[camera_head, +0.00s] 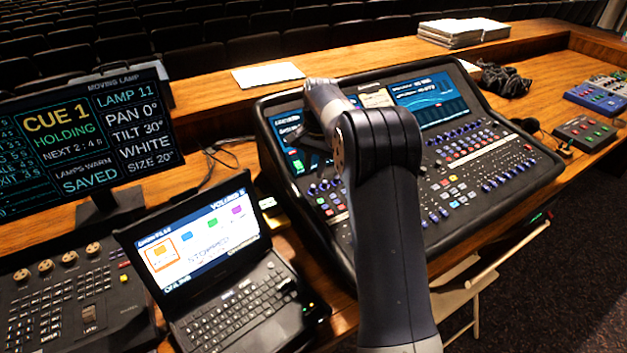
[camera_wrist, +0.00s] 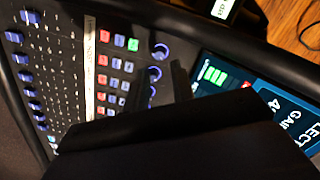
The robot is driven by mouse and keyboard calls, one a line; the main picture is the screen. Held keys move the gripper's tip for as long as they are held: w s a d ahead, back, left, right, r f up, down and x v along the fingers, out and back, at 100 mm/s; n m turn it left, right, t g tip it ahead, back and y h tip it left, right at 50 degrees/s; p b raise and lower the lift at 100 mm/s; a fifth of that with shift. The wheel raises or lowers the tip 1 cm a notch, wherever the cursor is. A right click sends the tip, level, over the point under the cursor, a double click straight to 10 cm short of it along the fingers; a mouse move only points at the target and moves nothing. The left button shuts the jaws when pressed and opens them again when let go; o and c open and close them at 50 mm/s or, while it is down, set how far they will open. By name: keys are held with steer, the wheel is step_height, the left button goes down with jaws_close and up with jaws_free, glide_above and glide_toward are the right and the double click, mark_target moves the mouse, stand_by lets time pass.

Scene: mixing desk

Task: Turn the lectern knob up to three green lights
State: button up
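The mixing desk (camera_head: 462,185) stands in the middle of the head view, with its knobs and screens. In the wrist view a screen (camera_wrist: 262,97) shows cut-off text reading "LECT" and "GAIN". Blue-ringed knobs (camera_wrist: 160,52) stand in a row beside this screen; I cannot tell which is the lectern knob. My gripper (camera_wrist: 181,82) is low over this row, its dark body covering part of the knobs and screen.
A laptop (camera_head: 230,270) and a lighting monitor (camera_head: 88,140) stand left of the desk. Papers (camera_head: 268,75) lie behind it. Small pedal-like boxes (camera_head: 585,132) and a dark bundle (camera_head: 505,79) lie to the right. A folding chair (camera_head: 490,275) stands in front.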

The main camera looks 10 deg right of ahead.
mark_target(313, 186)
steer(key=r, duration=0.5)
steer(key=shift+d+r, duration=0.15)
steer(key=shift+d, duration=0.05)
steer(key=f, duration=1.1)
steer(key=shift+a+p, duration=0.35)
steer(key=shift+a, duration=0.05)
steer(key=shift+r, duration=0.2)
